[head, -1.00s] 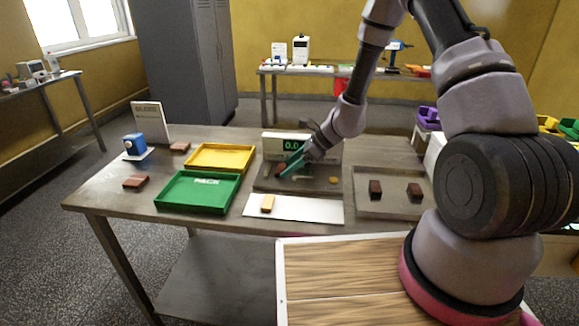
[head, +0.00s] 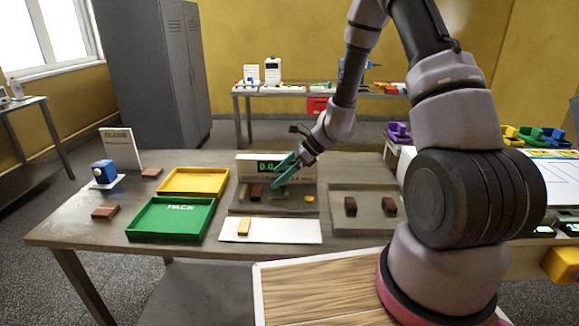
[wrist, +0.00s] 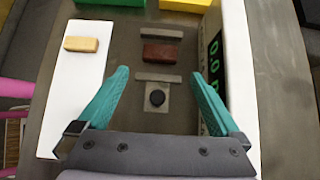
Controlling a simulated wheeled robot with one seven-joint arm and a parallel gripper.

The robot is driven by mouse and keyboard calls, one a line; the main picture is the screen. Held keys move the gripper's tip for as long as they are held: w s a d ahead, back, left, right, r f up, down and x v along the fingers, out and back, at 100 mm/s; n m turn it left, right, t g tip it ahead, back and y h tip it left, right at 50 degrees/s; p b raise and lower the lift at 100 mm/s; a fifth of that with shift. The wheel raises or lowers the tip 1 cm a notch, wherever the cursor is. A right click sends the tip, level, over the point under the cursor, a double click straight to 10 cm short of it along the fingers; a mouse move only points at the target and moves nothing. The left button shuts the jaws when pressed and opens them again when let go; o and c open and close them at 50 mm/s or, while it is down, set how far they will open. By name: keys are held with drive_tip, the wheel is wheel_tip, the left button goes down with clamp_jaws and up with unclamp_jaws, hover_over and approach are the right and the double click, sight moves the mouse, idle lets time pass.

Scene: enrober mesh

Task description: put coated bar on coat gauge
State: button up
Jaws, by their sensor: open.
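The coat gauge (head: 272,168) stands at the back middle of the table, with green digits on its display, partly hidden by my gripper. A dark brown coated bar (head: 256,192) lies on the gauge's plate. In the wrist view this bar (wrist: 161,53) lies between two grey rails, with a gap to each. My gripper (head: 281,173) is above the plate, to the right of the bar. Its teal fingers are open and empty in the wrist view (wrist: 160,74).
A white sheet with a tan bar (head: 244,227) lies in front of the gauge. A grey tray (head: 366,223) with two brown bars is to the right. Green (head: 170,235) and yellow (head: 193,179) trays are left. Two brown bars lie farther left.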

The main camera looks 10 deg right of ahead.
drive_tip(key=s+d+r+n+h, duration=0.1)
drive_tip(key=s+d+r+n, duration=0.15)
drive_tip(key=r, duration=0.45)
drive_tip(key=s+d+r+n, duration=0.2)
drive_tip(key=s+r+n, duration=0.1)
drive_tip(key=r, duration=0.5)
drive_tip(key=s+d+r+n+h, duration=0.1)
drive_tip(key=s+d+r+n, duration=0.15)
drive_tip(key=r, duration=0.45)
drive_tip(key=s+d+r+n+t+h, duration=0.2)
drive_tip(key=s+d+r+n, duration=0.2)
drive_tip(key=s+r, duration=0.2)
drive_tip(key=s+d+r+n+t+h, duration=0.2)
drive_tip(key=s+d+r+n+t, duration=0.1)
drive_tip(key=s+r, duration=0.4)
drive_tip(key=shift+s+d+r+n+h, duration=0.15)
drive_tip(key=shift+s+d+n+h, duration=0.25)
drive_tip(key=shift+d+n, duration=0.2)
